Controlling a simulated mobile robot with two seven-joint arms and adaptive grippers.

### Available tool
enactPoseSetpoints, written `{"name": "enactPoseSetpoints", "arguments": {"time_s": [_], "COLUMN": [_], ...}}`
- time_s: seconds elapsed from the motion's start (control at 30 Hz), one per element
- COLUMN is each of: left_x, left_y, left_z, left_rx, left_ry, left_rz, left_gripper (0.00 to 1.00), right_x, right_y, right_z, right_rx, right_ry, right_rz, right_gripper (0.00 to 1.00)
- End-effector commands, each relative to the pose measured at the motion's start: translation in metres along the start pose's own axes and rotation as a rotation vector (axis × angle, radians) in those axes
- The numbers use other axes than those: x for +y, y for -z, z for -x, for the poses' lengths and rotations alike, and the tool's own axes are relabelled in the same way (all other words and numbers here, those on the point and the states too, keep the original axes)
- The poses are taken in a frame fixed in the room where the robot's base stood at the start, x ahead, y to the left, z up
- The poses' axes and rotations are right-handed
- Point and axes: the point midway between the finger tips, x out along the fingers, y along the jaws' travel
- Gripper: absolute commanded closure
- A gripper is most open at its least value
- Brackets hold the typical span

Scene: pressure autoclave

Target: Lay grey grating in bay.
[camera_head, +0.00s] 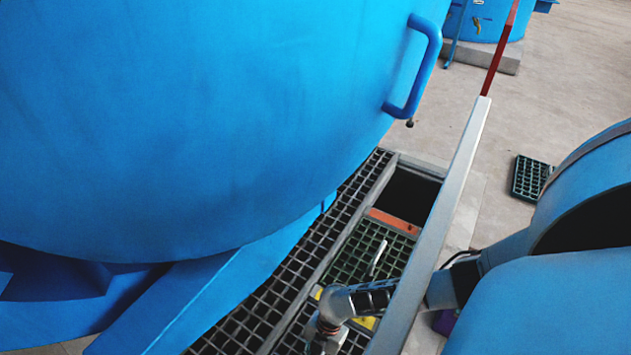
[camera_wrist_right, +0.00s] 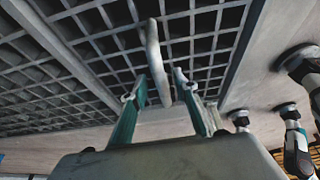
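In the head view a grating panel (camera_head: 352,252) with a pale upright handle (camera_head: 376,262) lies in the channel between the metal rails. A dark open bay (camera_head: 408,194) is beyond it, past an orange-red strip (camera_head: 395,221). My right gripper (camera_head: 325,346) is low in the picture, over the nearer grating; its fingers are mostly hidden. In the right wrist view a grey grating (camera_wrist_right: 85,45) fills the upper part. Its pale handle (camera_wrist_right: 157,65) stands between the spread fingers of my right gripper (camera_wrist_right: 160,88), with visible gaps. I cannot tell which panel this is. My left gripper is not in view.
The big blue vessel (camera_head: 190,110) with its blue handle (camera_head: 412,75) overhangs the walkway on the left. A grey rail (camera_head: 440,210) with a red end runs along the right side. Another small grating (camera_head: 530,177) lies on the open floor at right.

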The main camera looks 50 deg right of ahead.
Motion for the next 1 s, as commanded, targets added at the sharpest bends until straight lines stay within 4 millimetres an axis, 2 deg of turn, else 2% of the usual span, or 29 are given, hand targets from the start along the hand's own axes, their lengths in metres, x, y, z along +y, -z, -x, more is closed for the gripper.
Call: {"name": "enactPoseSetpoints", "arguments": {"time_s": [0.37, 0.8, 1.0], "left_x": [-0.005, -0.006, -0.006], "left_y": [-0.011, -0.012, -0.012], "left_z": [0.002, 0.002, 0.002], "left_rx": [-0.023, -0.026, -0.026], "left_ry": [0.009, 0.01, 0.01], "left_rz": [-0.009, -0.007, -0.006], "left_gripper": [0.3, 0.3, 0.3], "right_x": [-0.004, -0.004, -0.003], "right_y": [-0.003, -0.003, -0.002], "right_z": [0.003, 0.056, 0.074], "right_rx": [-0.004, -0.003, -0.001], "right_ry": [0.006, 0.005, 0.004], "right_rz": [0.0, 0.001, -0.002], "right_gripper": [0.71, 0.71, 0.71]}}
